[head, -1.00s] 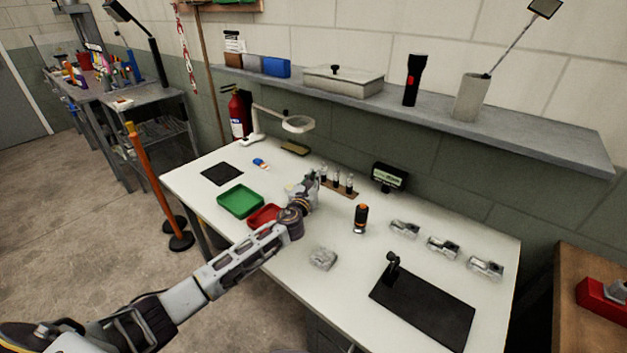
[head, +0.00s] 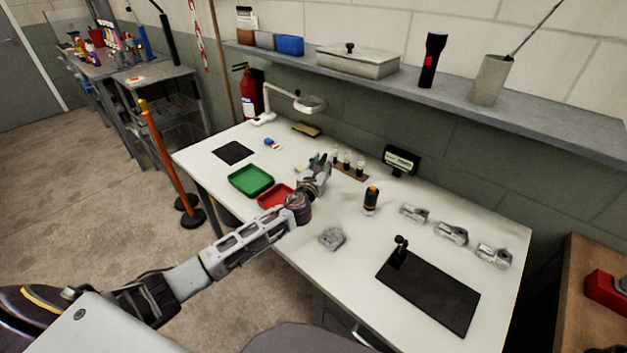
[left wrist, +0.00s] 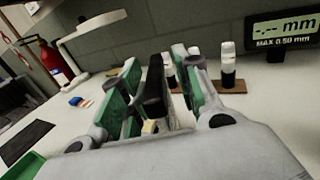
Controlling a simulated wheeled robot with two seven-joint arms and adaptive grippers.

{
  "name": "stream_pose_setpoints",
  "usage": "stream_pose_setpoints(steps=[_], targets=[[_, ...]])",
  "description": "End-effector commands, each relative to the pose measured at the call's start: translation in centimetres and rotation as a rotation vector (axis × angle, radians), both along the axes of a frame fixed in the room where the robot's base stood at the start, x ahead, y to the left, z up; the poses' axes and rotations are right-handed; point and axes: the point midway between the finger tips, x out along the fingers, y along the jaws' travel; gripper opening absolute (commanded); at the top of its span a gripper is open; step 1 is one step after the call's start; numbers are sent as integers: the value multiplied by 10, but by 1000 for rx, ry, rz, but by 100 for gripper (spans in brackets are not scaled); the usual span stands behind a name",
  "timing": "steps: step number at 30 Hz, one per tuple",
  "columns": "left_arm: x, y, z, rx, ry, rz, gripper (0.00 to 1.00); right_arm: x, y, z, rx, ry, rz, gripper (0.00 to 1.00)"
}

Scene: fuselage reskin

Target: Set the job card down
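My left gripper (head: 318,164) is over the back middle of the white bench, just left of the vial rack. In the left wrist view its green-padded fingers (left wrist: 152,85) stand apart. A dark upright bar (left wrist: 152,90) shows between them, with a gap on its right side; I cannot tell what it is. A small tan piece (left wrist: 150,127) shows low between the fingers. I cannot make out the job card for certain in either view; the gripper hides part of the bench there. My right gripper is not in view.
The white bench (head: 300,240) holds a green tray (head: 250,180), a red tray (head: 275,196), a vial rack (head: 350,172), an orange-and-black tool (head: 371,200), a display (head: 401,160), metal parts (head: 451,234) and a black mat (head: 430,292). A magnifier lamp (head: 311,104) stands behind.

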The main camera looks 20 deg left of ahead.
Motion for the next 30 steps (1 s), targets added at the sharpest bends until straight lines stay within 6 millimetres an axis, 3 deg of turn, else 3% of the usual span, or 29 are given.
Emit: stream_pose_setpoints(steps=[21, 30], targets=[[-74, -3, 0, 1, 1, -1, 33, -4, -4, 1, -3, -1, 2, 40], [-94, -4, 1, 0, -1, 0, 33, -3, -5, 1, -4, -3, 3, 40]])
